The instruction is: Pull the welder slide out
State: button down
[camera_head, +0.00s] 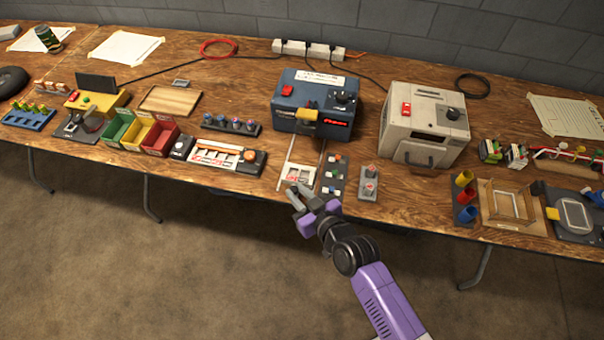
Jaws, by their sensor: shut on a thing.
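The blue box that looks like the welder (317,103) stands at the back middle of the table, with a yellow part, a black knob and a red display on its front. Two pale rails run from it toward the table's front edge. The welder slide (301,170), a pale plate, sits at the front end of these rails, clear of the box. My gripper (297,190) is at the slide's front edge, by the table edge, and is shut on it. The fingers hide the exact grip point.
A dark tray with small colored parts (332,172) lies close right of the rails, and a grey block (369,183) beyond it. A beige box (424,125) stands at right. A board with white and orange strips (222,155) lies left. The floor in front is clear.

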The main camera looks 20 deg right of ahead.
jog(key=shift+s, duration=0.15)
jog(key=c, duration=1.3)
grip_release()
jog(key=shift+o, duration=0.2)
jog(key=v, duration=0.7)
jog(key=shift+s+b, duration=0.3)
jog(key=shift+b, duration=0.1)
jog(key=shift+r, duration=0.1)
